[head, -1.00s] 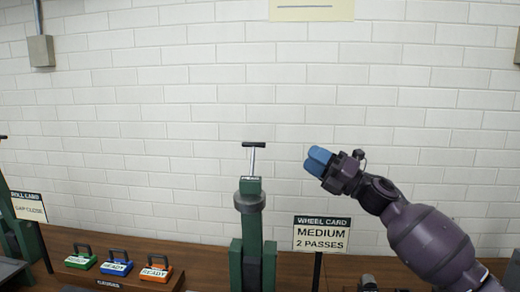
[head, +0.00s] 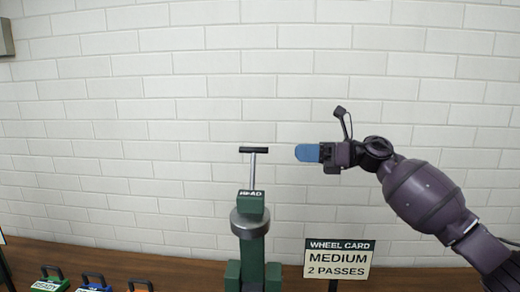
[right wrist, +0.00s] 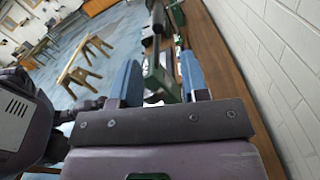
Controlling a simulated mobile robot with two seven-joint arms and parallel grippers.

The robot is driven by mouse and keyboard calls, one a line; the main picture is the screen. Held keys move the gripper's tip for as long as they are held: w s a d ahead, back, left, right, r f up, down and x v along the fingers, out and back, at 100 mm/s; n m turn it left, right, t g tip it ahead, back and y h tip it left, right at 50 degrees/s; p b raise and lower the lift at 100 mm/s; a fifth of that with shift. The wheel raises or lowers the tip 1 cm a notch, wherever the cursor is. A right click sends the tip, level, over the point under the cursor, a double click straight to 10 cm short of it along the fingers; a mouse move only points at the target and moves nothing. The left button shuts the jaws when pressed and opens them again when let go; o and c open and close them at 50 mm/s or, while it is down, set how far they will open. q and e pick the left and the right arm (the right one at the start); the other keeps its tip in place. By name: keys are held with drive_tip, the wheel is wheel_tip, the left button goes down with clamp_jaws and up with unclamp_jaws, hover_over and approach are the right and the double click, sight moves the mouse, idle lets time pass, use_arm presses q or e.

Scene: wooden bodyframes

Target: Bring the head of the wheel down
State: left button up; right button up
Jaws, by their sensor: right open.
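The wheel's head (head: 251,203) is a green block with a white "HEAD" label, on top of a green stand with a grey collar (head: 250,224). A thin rod rises from it to a black T-handle (head: 254,150). My right gripper (head: 307,152) points left, level with the T-handle and a short gap to its right in the head view. In the right wrist view its two blue fingers (right wrist: 160,64) are apart, with green and dark parts of the machine showing between and beyond them. Nothing is held. My left gripper is out of view.
A card on a post (head: 338,259) reads "WHEEL CARD MEDIUM 2 PASSES", below my right arm. Several coloured boxes with handles (head: 94,284) sit at the lower left on the wooden bench (head: 180,273). A white brick wall (head: 150,130) stands behind.

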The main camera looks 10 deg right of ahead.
sight(262, 152)
drive_tip(key=p+x, duration=0.2)
drive_tip(key=x, duration=0.7)
drive_tip(key=shift+s, duration=0.15)
drive_tip(key=shift+w+a, duration=0.2)
drive_tip(key=shift+a, duration=0.35)
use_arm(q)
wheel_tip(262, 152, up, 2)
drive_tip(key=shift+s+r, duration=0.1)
use_arm(e)
drive_tip(key=shift+c, duration=0.3)
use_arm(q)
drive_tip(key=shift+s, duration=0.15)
use_arm(e)
clamp_jaws()
